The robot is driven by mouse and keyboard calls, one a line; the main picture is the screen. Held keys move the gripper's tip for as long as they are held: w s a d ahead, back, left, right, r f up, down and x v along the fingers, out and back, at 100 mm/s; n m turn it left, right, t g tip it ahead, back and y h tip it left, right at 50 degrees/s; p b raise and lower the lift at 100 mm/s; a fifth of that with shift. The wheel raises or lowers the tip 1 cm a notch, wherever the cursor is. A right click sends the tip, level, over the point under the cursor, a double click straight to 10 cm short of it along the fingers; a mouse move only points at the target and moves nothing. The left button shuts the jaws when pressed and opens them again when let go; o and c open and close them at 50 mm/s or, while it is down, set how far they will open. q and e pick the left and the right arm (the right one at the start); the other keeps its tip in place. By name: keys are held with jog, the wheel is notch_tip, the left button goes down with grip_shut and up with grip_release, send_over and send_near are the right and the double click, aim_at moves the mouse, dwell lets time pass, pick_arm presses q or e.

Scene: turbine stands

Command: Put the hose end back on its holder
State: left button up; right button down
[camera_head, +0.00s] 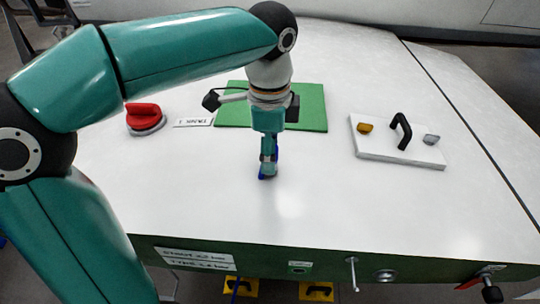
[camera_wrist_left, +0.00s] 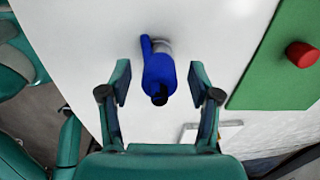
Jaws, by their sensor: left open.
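A blue piece with a black tip and a grey section, which looks like the hose end (camera_wrist_left: 160,72), shows between my fingers in the left wrist view. In the head view a bit of its blue (camera_head: 263,177) shows at the fingertips, over the white table top. My left gripper (camera_head: 268,165) points down there. In the left wrist view my left gripper (camera_wrist_left: 160,80) is open, one finger on each side of the blue piece, with gaps between. I cannot tell whether the piece rests on the table. I cannot make out a holder. My right gripper is not in view.
A green board (camera_head: 310,112) lies behind my gripper; a red cylinder (camera_wrist_left: 302,55) stands on it. A white plate (camera_head: 385,150) with a black handle (camera_head: 401,130) is at right. The front table top is clear.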

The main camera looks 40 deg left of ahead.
pick_arm(q)
jog(key=shift+p, duration=0.3)
dwell(0.5)
grip_shut()
dwell(0.3)
